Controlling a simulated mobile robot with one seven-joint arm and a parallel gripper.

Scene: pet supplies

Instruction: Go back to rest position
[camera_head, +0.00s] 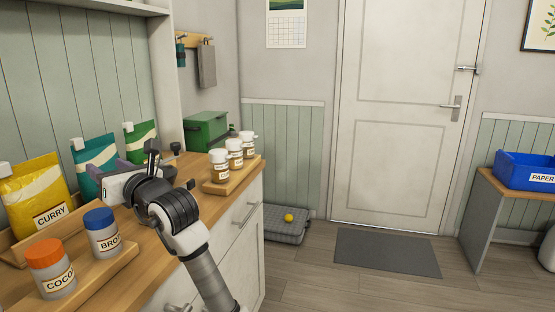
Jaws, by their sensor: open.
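My gripper (163,150) is over the wooden counter (187,168), in the left half of the head view. My arm reaches up to it from the bottom of the picture. Its dark finger parts point away from the camera and stand apart, with nothing seen between them.
Orange-lidded (50,268) and blue-lidded (103,235) jars stand on a board near the yellow CURRY bag (35,192). Three white-lidded jars (235,153) stand on a tray (233,179). A green box (206,131) is behind.

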